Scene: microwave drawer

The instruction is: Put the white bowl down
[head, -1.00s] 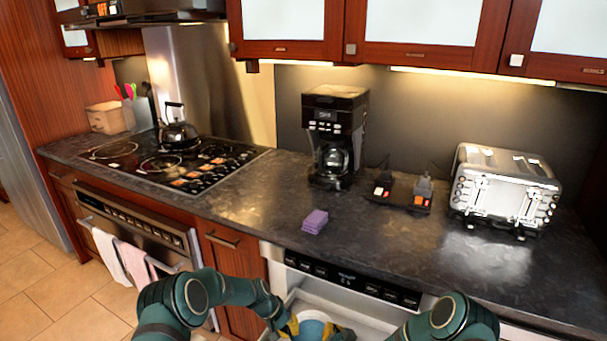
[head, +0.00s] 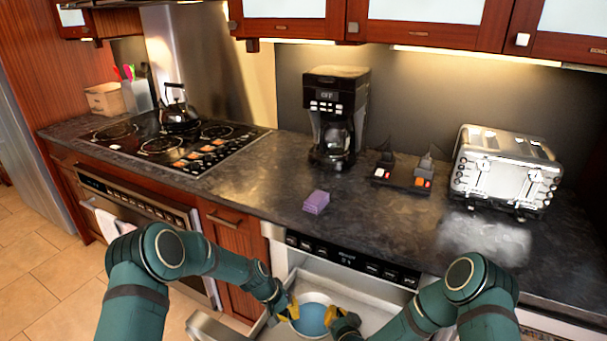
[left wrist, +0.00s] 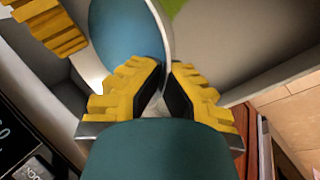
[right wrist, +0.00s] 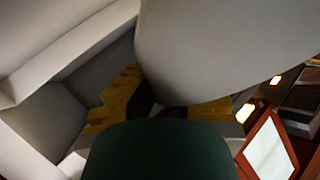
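The white bowl (head: 313,331) with a blue inside (head: 312,318) is upright at the open microwave drawer (head: 372,318). I cannot tell whether it touches the drawer floor. My left gripper (head: 290,309) has its yellow fingers on either side of the bowl's left rim. The left wrist view shows the rim running between the fingers (left wrist: 165,75). My right gripper (head: 341,322) is at the bowl's right rim. In the right wrist view the bowl's pale outer wall (right wrist: 225,45) passes between its fingers (right wrist: 155,108) and hides part of them.
The dark counter (head: 250,205) lies behind the drawer, with a purple sponge (head: 316,202) near its front edge. A coffee maker (head: 337,115), a toaster (head: 505,170) and a stovetop with a kettle (head: 179,112) stand further back. The oven handle with a towel (head: 110,224) is left.

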